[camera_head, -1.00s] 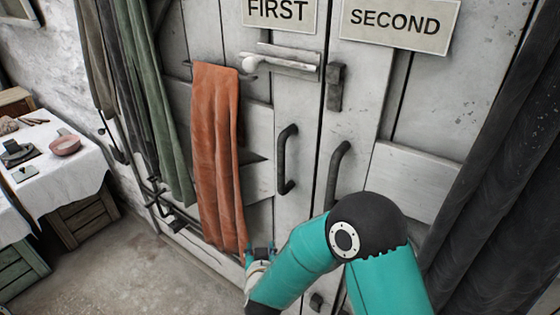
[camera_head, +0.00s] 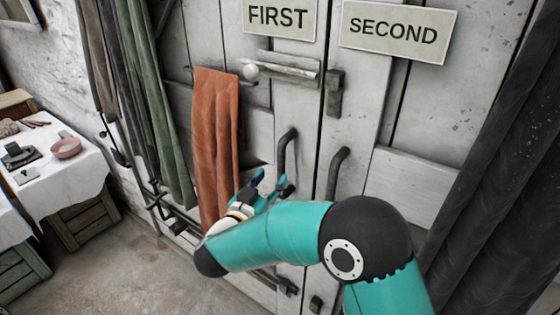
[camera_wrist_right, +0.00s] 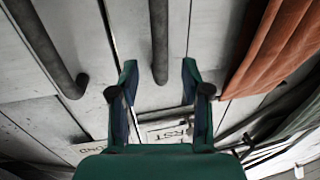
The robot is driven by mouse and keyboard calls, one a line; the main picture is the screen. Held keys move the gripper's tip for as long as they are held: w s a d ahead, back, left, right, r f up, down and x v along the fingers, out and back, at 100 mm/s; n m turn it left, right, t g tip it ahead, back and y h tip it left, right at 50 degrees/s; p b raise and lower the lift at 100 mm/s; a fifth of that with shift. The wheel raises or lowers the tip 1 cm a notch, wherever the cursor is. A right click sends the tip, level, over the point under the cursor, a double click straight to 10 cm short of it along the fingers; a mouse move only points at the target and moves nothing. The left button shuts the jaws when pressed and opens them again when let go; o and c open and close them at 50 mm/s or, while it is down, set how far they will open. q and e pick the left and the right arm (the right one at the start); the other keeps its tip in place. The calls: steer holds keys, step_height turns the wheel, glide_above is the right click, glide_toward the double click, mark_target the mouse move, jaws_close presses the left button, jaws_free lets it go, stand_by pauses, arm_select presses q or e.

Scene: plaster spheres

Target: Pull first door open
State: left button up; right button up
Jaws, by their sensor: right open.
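The first door (camera_head: 300,110) is white planking, under a FIRST sign (camera_head: 277,15), and looks shut. Its dark curved handle (camera_head: 283,150) stands upright near the door's right edge. My right gripper (camera_head: 272,183) is open, just below and left of this handle, with its fingers pointing toward the door. In the right wrist view, the same handle (camera_wrist_right: 159,40) lines up with the gap between the open fingers (camera_wrist_right: 159,72). I see no contact. The handle's lower end is hidden behind my gripper in the head view. My left gripper is not in view.
The second door's handle (camera_head: 335,175) stands close to the right, partly behind my arm. An orange cloth (camera_head: 215,140) hangs left of the first handle. A slide bolt (camera_head: 285,66) sits above it. A white-clothed table (camera_head: 70,180) stands at the left.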

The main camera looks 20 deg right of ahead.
mark_target(280, 167)
steer(key=p+x, duration=0.1)
steer(key=x, duration=0.6)
jaws_close()
